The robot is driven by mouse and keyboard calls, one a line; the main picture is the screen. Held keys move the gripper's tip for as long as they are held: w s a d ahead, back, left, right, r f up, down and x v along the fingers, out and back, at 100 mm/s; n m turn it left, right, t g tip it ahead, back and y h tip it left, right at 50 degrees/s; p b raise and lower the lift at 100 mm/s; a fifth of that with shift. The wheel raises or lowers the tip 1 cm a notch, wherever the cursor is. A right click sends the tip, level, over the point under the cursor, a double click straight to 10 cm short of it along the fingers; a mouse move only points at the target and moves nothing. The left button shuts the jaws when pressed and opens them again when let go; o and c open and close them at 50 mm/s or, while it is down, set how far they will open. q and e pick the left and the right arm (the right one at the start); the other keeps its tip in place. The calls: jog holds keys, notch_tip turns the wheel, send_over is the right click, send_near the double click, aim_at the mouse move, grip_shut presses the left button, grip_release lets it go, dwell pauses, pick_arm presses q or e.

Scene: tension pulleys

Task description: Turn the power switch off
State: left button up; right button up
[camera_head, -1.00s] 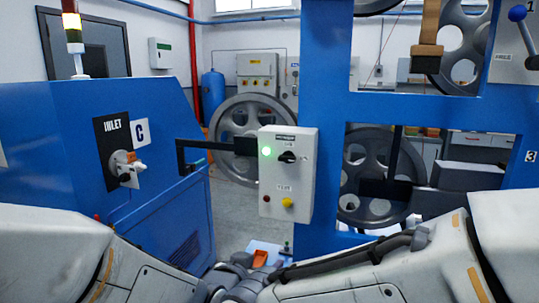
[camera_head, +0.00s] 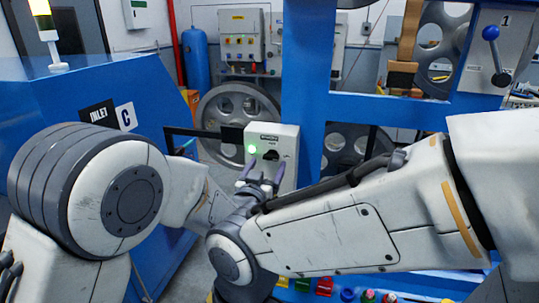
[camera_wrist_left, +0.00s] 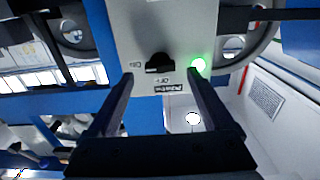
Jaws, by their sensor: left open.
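The power switch (camera_head: 271,155) is a black rotary knob on a pale control box (camera_head: 285,140), with a lit green lamp (camera_head: 252,149) beside it. My left gripper (camera_head: 262,172) is open in front of the box, just below the knob in the head view. In the left wrist view the box is upside down. There the knob (camera_wrist_left: 158,63) appears between the tips of my open left gripper (camera_wrist_left: 160,75), with no contact visible. Its handle lies sideways, one end towards a small side label that seems to read ON. My right gripper cannot be made out.
My right forearm crosses the lower middle, close to the left wrist. A blue cabinet (camera_head: 60,95) is at left. Coloured buttons (camera_head: 324,286) line the bottom edge.

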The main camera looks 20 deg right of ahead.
aim_at(271, 157)
pick_arm(q)
jog(key=shift+p+x, duration=0.35)
jog(key=shift+x, duration=1)
grip_shut()
jog(key=shift+f+b, duration=0.15)
jog(key=shift+b, duration=0.4)
jog(key=n+b, duration=1.4)
jog(key=b, duration=0.7)
jog(key=shift+f+n, duration=0.15)
jog(key=shift+n, duration=0.15)
jog(key=shift+n+b, duration=1.65)
jog(key=shift+n, duration=0.05)
